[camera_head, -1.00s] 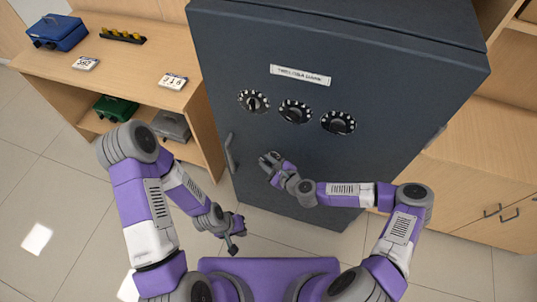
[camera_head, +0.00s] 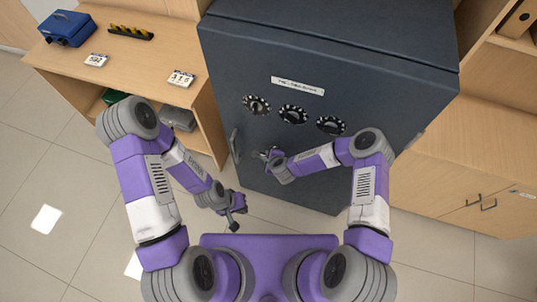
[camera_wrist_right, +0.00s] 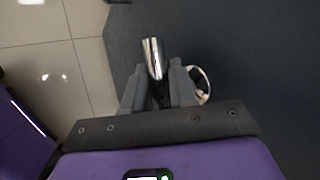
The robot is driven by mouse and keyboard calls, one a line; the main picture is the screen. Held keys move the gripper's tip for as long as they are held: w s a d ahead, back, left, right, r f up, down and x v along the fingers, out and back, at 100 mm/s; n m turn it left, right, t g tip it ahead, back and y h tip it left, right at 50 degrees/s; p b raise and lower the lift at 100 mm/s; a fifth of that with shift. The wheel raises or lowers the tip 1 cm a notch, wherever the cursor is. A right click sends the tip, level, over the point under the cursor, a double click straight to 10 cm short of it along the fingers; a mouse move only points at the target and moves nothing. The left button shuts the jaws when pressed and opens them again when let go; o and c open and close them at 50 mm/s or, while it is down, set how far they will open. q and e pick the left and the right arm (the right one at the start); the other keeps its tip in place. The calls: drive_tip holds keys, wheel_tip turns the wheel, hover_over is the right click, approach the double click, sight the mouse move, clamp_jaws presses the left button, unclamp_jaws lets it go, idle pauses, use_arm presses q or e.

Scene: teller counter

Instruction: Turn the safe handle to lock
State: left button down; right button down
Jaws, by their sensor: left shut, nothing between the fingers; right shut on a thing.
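The dark blue-grey safe (camera_head: 390,80) stands upright in front of me, its door facing me. In the right wrist view, a shiny metal bar of the safe handle (camera_wrist_right: 153,58) stands between the fingers of my right gripper (camera_wrist_right: 158,92), which is shut on it. A chrome ring (camera_wrist_right: 204,84) shows just right of the fingers. In the head view my right gripper (camera_head: 264,154) is at the door's lower left, below the dials, and hides the gripped part. My left gripper (camera_head: 236,222) is shut and empty, low in front of the safe, apart from it.
Three round dials, the middle one (camera_head: 293,115), sit under a white label (camera_head: 298,86). A grey upright bar (camera_head: 235,146) is at the door's left edge. Wooden cabinets (camera_head: 450,160) stand right. Floor (camera_head: 60,180) is clear at left.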

idle(0.3)
drive_tip(key=c, duration=1)
unclamp_jaws()
drive_tip(key=p+v, duration=0.1)
drive_tip(key=v, duration=0.6)
drive_tip(key=shift+s+r, duration=0.15)
drive_tip(key=shift+r, duration=0.1)
